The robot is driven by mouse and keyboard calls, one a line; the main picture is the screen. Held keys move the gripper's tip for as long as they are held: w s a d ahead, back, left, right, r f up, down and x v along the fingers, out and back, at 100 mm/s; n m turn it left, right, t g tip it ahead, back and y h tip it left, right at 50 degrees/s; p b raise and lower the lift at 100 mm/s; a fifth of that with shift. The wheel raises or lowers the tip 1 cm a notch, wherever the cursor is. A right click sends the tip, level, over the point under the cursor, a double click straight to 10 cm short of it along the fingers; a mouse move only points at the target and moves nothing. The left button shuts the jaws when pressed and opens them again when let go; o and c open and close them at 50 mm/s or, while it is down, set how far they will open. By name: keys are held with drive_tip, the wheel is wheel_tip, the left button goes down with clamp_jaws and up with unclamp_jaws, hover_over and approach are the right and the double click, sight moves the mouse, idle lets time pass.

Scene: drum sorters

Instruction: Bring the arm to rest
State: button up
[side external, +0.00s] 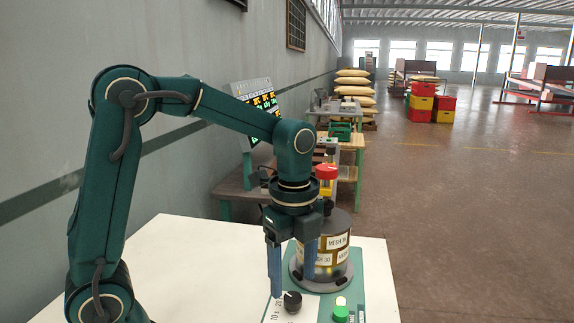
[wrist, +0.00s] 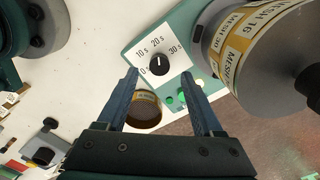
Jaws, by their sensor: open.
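My gripper (side external: 291,294) points down over the white table (side external: 190,255) at the sorter's control panel. In the wrist view its two blue fingers (wrist: 164,76) are apart with nothing held between them. The black dial (side external: 292,301) sits just below the fingertips; the wrist view shows the dial (wrist: 159,65) just beyond them, on a white plate marked 0, 10 s, 20 s and 30 s. I cannot tell whether a finger touches it. A green button (side external: 340,313) is on the panel to the right of the dial.
The drum (side external: 335,245) with mesh labels stands close behind and right of my gripper. In the wrist view a round container (wrist: 145,112) with a yellow label shows between the fingers, and a black-topped item (wrist: 43,155) lies lower left. The table's left part is clear.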

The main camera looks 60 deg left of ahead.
drive_tip(key=shift+r, duration=0.85)
drive_tip(key=shift+r, duration=0.45)
drive_tip(key=s+r+n+t, duration=0.1)
drive_tip(key=s+n+t, duration=0.4)
drive_tip(key=n, duration=1.2)
drive_tip(key=s, duration=0.4)
drive_tip(key=shift+s+d+r+t, duration=0.3)
